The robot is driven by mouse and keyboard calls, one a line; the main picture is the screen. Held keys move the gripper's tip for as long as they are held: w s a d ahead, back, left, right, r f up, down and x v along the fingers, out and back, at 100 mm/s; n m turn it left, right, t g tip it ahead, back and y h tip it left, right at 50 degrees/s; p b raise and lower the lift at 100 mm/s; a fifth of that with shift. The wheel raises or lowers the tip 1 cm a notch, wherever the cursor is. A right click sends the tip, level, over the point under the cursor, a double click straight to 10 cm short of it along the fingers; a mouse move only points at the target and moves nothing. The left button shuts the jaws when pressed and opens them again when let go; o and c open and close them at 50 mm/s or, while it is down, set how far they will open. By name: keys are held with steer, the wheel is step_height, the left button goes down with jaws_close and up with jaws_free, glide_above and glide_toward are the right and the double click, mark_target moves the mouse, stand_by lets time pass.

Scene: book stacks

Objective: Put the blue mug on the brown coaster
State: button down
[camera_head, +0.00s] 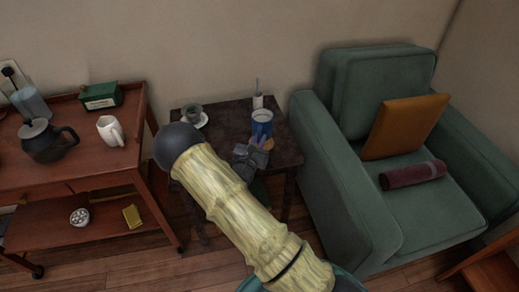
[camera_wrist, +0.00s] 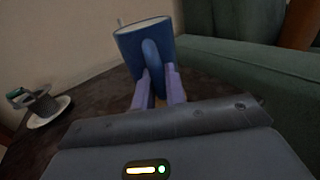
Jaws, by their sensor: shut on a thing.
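The blue mug (camera_head: 262,121) is upright over the small dark table, towards its right side. My gripper (camera_head: 258,141) reaches it from the front. In the wrist view the mug (camera_wrist: 146,44) fills the top middle, with its handle towards me. The two purple fingers of my gripper (camera_wrist: 159,75) are shut on that handle. The brown coaster (camera_head: 268,144) shows as a small tan edge just below the mug, partly hidden by the mug and my gripper. I cannot tell whether the mug touches it or hangs just above.
The dark table (camera_head: 232,116) also holds a cup on a white saucer (camera_head: 201,123) at left and a small white holder (camera_head: 258,101) behind the mug. A green armchair (camera_head: 325,160) stands close at right. A reddish cart (camera_head: 75,160) with a teapot (camera_head: 45,143) stands at left.

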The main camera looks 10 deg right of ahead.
steer(key=shift+w+a, duration=0.1)
steer(key=shift+f, duration=0.1)
steer(key=shift+f+b, duration=0.5)
steer(key=shift+f, duration=1.3)
steer(key=shift+f, duration=0.1)
steer(key=c, duration=1.4)
jaws_free()
steer(key=shift+c, duration=0.2)
steer(key=shift+w, duration=0.1)
steer(key=p+v, duration=0.2)
steer(key=v, duration=1)
